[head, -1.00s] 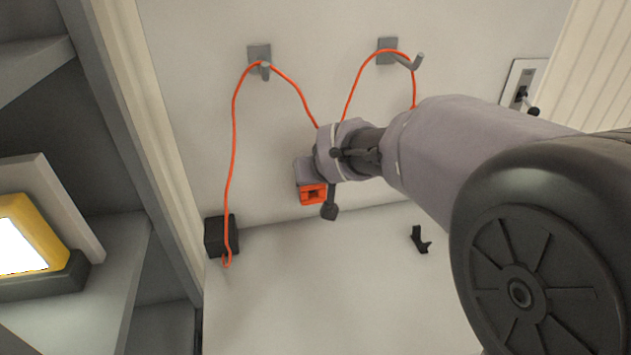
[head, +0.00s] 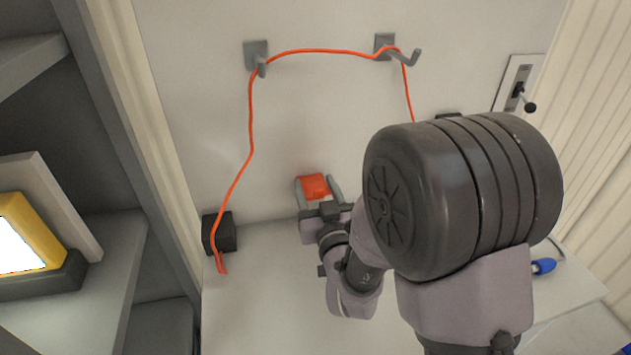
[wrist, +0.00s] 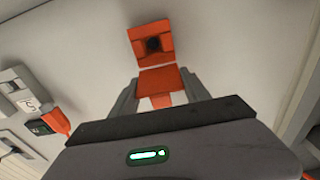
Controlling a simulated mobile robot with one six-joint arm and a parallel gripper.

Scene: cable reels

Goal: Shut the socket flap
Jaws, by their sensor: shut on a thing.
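The socket (wrist: 152,45), an orange block with a dark round hole, is on the pale wall in the wrist view. An orange flap (wrist: 167,80) hangs open just below it, and the hole is uncovered. My gripper (wrist: 160,95) has one finger on each side of the flap and is shut on it. In the head view my gripper (head: 317,190) is low on the wall, its fingers either side of an orange part. There I cannot tell the flap from the socket.
An orange cable (head: 320,50) runs across two wall hooks (head: 256,55) (head: 384,45). Its left end hangs past a black box (head: 219,232). A switch plate (head: 518,85) is at right. Grey shelves (head: 100,240) stand at left. My arm hides the lower right wall.

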